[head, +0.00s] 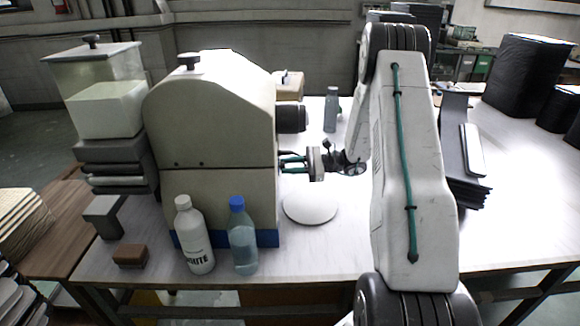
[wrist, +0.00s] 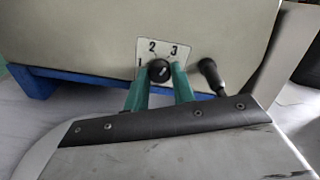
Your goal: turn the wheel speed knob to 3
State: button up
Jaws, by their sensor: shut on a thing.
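The wheel speed knob (wrist: 159,69) is a small round black knob on a white dial plate (wrist: 152,48) marked 1, 2 and 3. The 1 is at its left, the 2 above and the 3 at its upper right. My gripper (head: 284,163) reaches the right face of the beige machine (head: 215,120) in the head view. In the wrist view its two green fingers stand either side of the knob, shut on it. I cannot clearly tell which number the knob points to. The knob is hidden in the head view.
A black-handled lever (wrist: 211,74) sticks out right of the dial, close to the right finger. A white round disc (head: 310,207) lies below my gripper. A white bottle (head: 195,238) and a blue-capped bottle (head: 242,240) stand before the machine. A grey bottle (head: 332,110) stands behind.

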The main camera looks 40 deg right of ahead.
jog(key=shift+m, duration=0.6)
jog(key=o, duration=1)
jog(key=shift+d, duration=0.1)
jog(key=v, duration=0.7)
jog(key=shift+s+d, duration=0.15)
jog(key=shift+d, duration=0.15)
